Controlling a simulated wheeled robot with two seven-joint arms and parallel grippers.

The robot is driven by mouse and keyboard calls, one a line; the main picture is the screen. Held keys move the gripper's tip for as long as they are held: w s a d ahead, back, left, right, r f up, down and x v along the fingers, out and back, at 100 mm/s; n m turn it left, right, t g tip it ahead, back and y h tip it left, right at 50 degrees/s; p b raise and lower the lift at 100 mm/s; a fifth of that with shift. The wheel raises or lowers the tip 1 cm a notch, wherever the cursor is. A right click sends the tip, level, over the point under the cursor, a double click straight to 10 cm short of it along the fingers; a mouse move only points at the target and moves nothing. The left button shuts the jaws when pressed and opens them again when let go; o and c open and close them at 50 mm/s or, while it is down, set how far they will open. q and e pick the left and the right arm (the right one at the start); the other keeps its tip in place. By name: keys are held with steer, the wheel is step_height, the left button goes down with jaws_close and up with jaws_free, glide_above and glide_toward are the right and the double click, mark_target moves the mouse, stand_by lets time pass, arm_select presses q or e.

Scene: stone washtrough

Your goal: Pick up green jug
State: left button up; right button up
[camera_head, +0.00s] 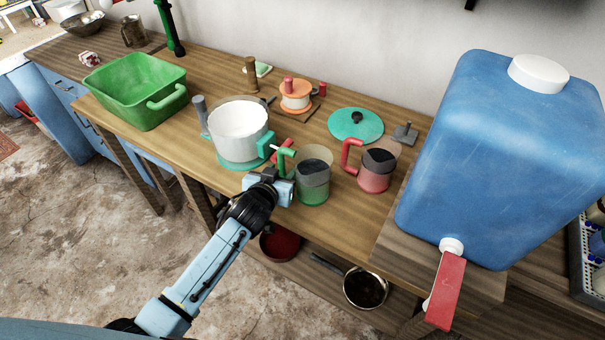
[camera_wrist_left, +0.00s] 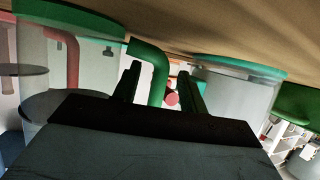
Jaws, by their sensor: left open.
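The green jug (camera_head: 313,185) is a clear, upright vessel with a green base, green handle and dark contents, standing on the wooden counter. My left gripper (camera_head: 279,176) is at its left, by the handle. In the left wrist view, which looks upside down, the open fingers (camera_wrist_left: 161,72) stand on either side of the green handle (camera_wrist_left: 156,82), with gaps showing. The jug's clear body (camera_wrist_left: 90,72) is at the left there. The fingertips are partly hidden in the head view, and I cannot tell whether they touch the handle. My right gripper is not in view.
A white pot (camera_head: 238,133) with a teal base stands close left of the gripper. A similar red-handled jug (camera_head: 376,178) stands close right of the green one. A teal lid (camera_head: 356,126) lies behind. A big blue water container (camera_head: 495,150) fills the right side.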

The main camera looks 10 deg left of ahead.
arm_select(q)
jaws_close()
steer(key=shift+r, duration=0.1)
steer(key=shift+r, duration=0.2)
steer(key=s+a+p, duration=0.1)
steer(key=s+a, duration=0.1)
steer(key=s, duration=1.6)
steer(key=w+a+r, duration=0.1)
steer(key=w+r, duration=0.2)
steer(key=r, duration=0.6)
steer(key=w+a+r+n+y, duration=0.1)
steer(key=w+a+r, duration=0.1)
steer(key=r, duration=0.7)
steer(key=shift+w+r, duration=0.25)
steer(key=shift+w, duration=0.35)
